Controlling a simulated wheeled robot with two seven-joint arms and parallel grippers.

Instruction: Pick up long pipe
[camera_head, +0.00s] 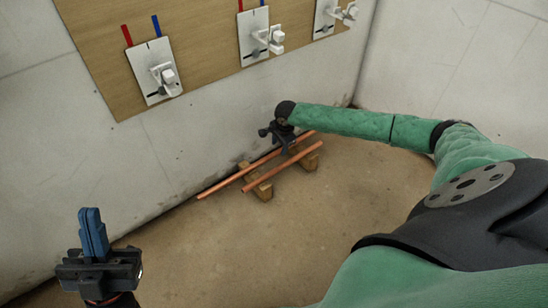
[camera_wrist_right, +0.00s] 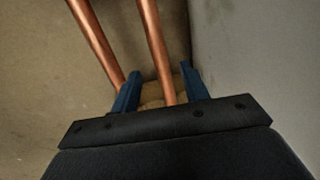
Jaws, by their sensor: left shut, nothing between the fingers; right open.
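The long pipe (camera_head: 225,184) is copper and lies along the wall, across two wooden blocks. A shorter copper pipe (camera_head: 285,166) lies beside it, on the side away from the wall. My right gripper (camera_head: 284,146) is at the far part of the long pipe. In the right wrist view, the long pipe (camera_wrist_right: 153,40) runs between the open blue fingers of my right gripper (camera_wrist_right: 160,74). The shorter pipe (camera_wrist_right: 93,40) passes outside the left finger. My left gripper (camera_head: 91,212) is shut and empty at the lower left, well apart from the pipes.
The wooden blocks (camera_head: 262,190) rest on the floor (camera_head: 215,250). The wall (camera_head: 170,150) stands close behind the long pipe. A wooden board (camera_head: 105,50) on it carries several white plates with valves (camera_head: 165,77) and red and blue pipe stubs. The front floor is clear.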

